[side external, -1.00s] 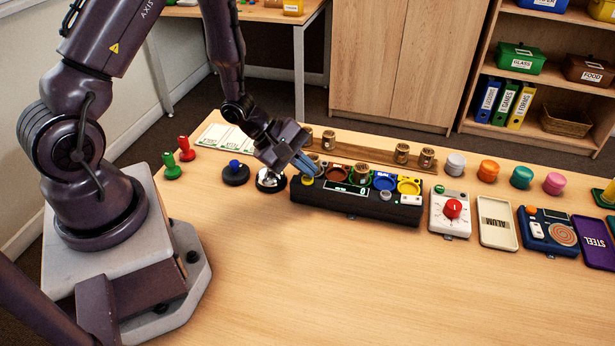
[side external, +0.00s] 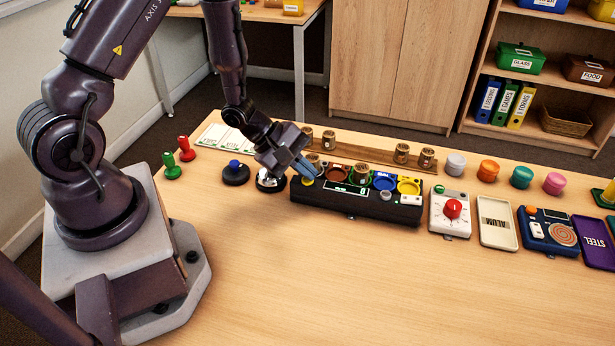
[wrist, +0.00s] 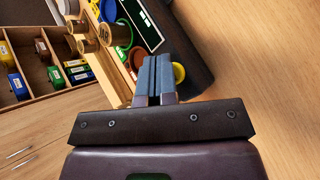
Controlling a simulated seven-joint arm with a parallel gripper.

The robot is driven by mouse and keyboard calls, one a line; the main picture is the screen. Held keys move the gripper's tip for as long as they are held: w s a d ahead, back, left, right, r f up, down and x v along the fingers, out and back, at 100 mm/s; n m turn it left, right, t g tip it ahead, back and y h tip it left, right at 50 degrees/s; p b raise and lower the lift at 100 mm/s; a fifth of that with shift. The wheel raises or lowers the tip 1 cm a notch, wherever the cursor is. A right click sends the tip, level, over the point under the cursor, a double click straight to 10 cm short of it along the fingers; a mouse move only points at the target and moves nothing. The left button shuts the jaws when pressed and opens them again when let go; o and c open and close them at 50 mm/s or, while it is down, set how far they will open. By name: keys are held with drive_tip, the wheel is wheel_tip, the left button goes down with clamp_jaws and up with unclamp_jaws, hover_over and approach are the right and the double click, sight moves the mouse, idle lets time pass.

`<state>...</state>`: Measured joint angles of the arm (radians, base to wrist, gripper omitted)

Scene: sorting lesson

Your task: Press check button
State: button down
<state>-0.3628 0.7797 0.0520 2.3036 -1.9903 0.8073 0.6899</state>
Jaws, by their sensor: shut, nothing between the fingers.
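A long black console (side external: 345,202) with coloured round wells and a small display lies on the table. A yellow button (side external: 307,181) sits at its left end, and a light grey button (side external: 386,195) at its front right. I cannot read a check label on either. My gripper (side external: 309,172) is shut and empty, its blue fingers pointing down just above the yellow button. In the wrist view the fingers (wrist: 153,65) partly cover a yellow round part (wrist: 179,73) beside them. I cannot tell whether they touch it.
A silver bell-like dome (side external: 269,181) and a blue-knobbed black base (side external: 235,174) stand left of the console. A wooden rail with several small barrels (side external: 328,139) runs behind it. A white box with a red dial (side external: 452,209) stands to the right. The front table is clear.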

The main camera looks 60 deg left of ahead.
sight(306, 181)
idle(0.5)
drive_tip(key=shift+r, duration=0.8)
drive_tip(key=shift+r, duration=2.5)
